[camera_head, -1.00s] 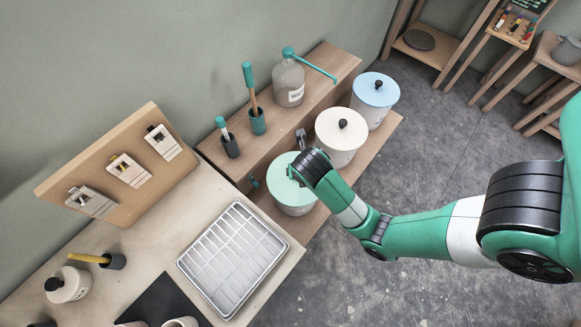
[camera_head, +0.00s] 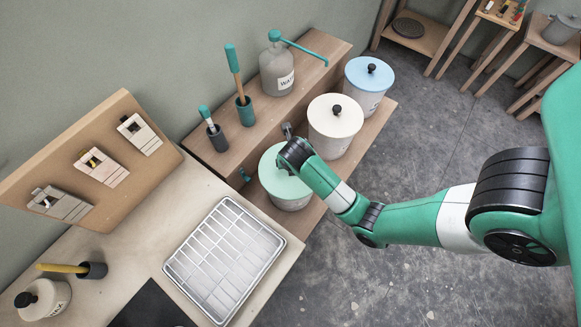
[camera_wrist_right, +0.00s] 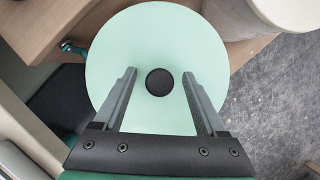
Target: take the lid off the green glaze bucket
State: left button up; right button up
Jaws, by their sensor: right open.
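The green glaze bucket (camera_head: 293,203) stands on the low wooden shelf with its pale green lid (camera_head: 272,180) on top. In the right wrist view the lid (camera_wrist_right: 150,38) fills the middle, with a round black knob (camera_wrist_right: 159,82) at its centre. My right gripper (camera_wrist_right: 160,82) is open above the lid, its two fingers on either side of the knob with gaps to both. In the head view my right wrist hides the knob and part of the lid. My left gripper is not in view.
A white-lidded bucket (camera_head: 335,120) stands close beside the green one, and a blue-lidded bucket (camera_head: 369,75) stands beyond it. A metal tray (camera_head: 225,258) lies on the worktable.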

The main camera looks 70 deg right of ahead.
jog(key=shift+f, duration=0.2)
grip_shut()
jog(key=shift+r, duration=0.1)
